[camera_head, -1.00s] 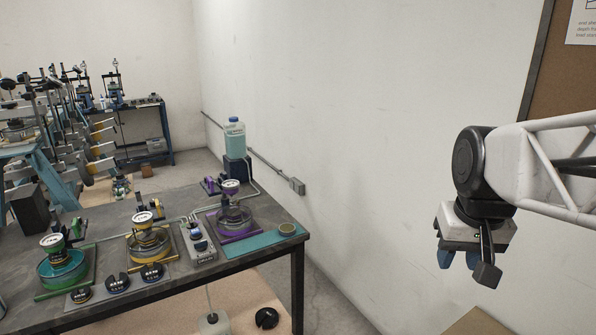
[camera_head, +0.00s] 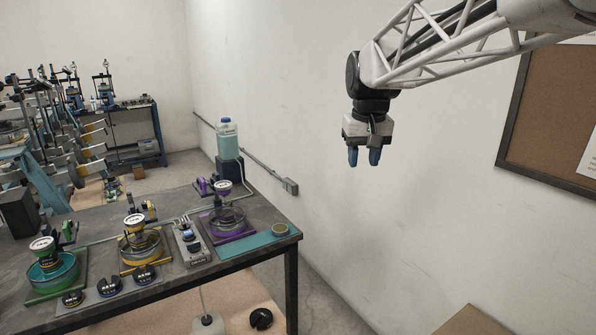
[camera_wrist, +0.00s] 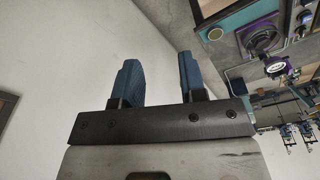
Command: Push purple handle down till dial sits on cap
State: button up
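The purple lever frame stands near the right end of the bench, with a purple base (camera_head: 238,237) under a round clear dish. A white-faced dial (camera_head: 222,187) sits above the dish. Purple lever parts (camera_head: 202,186) show just left of the dial; which is the handle is too small to tell, as is any gap between dial and cap. The dial also shows at the right of the wrist view (camera_wrist: 277,66). My gripper (camera_head: 364,160) hangs in the air right of and above the bench, well apart from the frame. Its blue fingers are apart and empty (camera_wrist: 160,75).
A yellow frame (camera_head: 142,250) and a green frame (camera_head: 52,275) stand to the left on the bench. A control box (camera_head: 190,243) sits beside the purple base. A blue-green bottle (camera_head: 228,140) stands behind it. A teal mat (camera_head: 255,243) lies at the bench's right end.

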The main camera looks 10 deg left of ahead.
jog(key=w+a+n, duration=0.1)
jog(key=w+a, duration=0.8)
jog(key=a, duration=0.3)
jog(key=n+g, duration=0.2)
jog(key=n, duration=0.2)
send_over(202, 179)
jog(key=f, duration=1.1)
jog(key=shift+s+f, duration=0.2)
jog(key=shift+f, duration=0.1)
jog(key=shift+f, duration=0.15)
jog(key=shift+d+f, duration=0.1)
jog(key=shift+f, duration=3.7)
grip_shut()
